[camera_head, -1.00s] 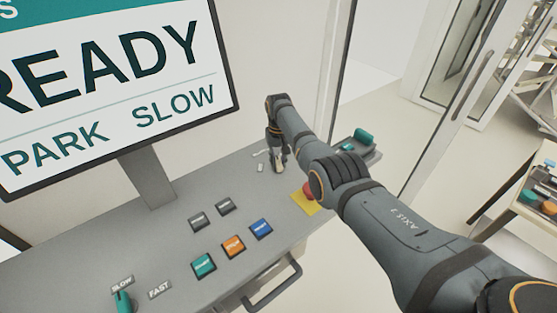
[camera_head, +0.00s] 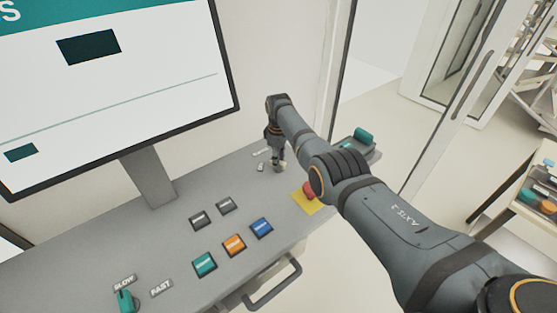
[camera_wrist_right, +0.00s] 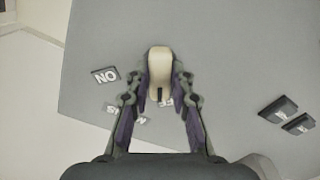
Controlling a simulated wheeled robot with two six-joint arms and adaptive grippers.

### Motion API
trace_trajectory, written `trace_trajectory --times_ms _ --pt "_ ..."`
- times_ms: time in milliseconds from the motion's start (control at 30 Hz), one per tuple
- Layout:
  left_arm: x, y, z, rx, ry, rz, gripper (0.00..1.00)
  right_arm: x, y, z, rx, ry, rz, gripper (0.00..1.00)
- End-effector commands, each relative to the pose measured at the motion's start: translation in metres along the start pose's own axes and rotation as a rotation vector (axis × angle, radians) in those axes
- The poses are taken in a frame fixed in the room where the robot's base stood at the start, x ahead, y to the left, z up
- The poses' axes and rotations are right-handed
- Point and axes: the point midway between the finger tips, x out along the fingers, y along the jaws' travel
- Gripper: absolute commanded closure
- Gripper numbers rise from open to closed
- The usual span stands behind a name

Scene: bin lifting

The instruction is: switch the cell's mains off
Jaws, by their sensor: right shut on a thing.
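The mains switch is a cream knob (camera_wrist_right: 160,65) with a dark mark at its lower end in the right wrist view. An ON label (camera_wrist_right: 105,76) lies to its left. An OFF label (camera_wrist_right: 165,102), partly hidden, lies just below, at the end with the dark mark. My right gripper (camera_wrist_right: 161,88) is shut on the knob, a finger on each side. In the head view my right gripper (camera_head: 279,166) is at the far right part of the grey console, and the knob is mostly hidden there. My left gripper is not in view.
A red stop button (camera_head: 309,188) on a yellow plate sits close under my right arm. Several push buttons (camera_head: 234,245) and a teal SLOW/FAST selector (camera_head: 125,299) lie nearer on the console (camera_head: 95,250).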

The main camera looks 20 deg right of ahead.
Motion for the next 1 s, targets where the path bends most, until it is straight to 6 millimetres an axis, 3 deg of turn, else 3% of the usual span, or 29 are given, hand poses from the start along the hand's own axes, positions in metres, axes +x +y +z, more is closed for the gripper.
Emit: trace_trajectory --times_ms 400,1000 --pt "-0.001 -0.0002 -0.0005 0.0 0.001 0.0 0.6 -0.0025 0.0017 -0.0009 -0.236 0.004 0.006 1.0" --pt "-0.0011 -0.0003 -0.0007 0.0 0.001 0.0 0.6 -0.0029 0.002 -0.001 -0.294 0.004 0.007 1.0"
